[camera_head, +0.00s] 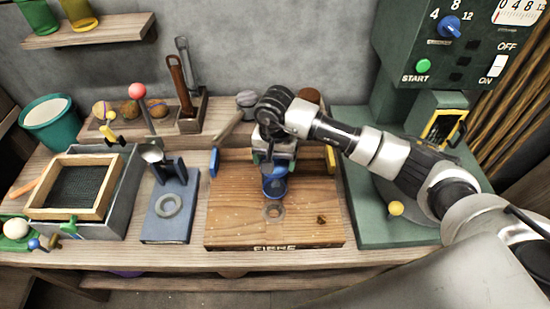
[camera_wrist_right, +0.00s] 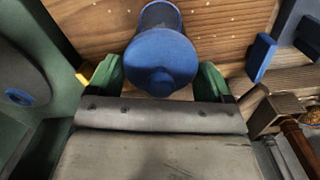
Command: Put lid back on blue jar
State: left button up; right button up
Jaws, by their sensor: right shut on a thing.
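My right gripper (camera_head: 273,160) reaches in over the wooden board (camera_head: 235,215) with its fingers pointing down. In the right wrist view its green fingertips (camera_wrist_right: 165,78) are on either side of a round blue lid (camera_wrist_right: 160,58) with a knob, and are shut on it. The blue jar (camera_head: 275,188) stands upright on the board beneath the gripper; its body also shows beyond the lid in the right wrist view (camera_wrist_right: 160,14). The lid lines up over the jar's top. I cannot tell whether it rests fully on the rim. My left gripper is out of view.
A blue stand (camera_head: 160,228) with a grey ring is left of the board, beside a framed tray (camera_head: 45,206). A green machine (camera_head: 440,60) and its base are on the right. A wooden tool holder (camera_head: 190,120) stands behind. The board's front is mostly clear.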

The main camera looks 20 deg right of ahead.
jog(key=shift+f+b, duration=0.15)
jog(key=shift+b, duration=0.95)
dwell(1.7)
dwell(0.4)
jog(key=o, duration=0.8)
jog(key=shift+o, duration=0.2)
jog(key=shift+r+p, duration=1.5)
jog(key=shift+r, duration=2)
grip_shut()
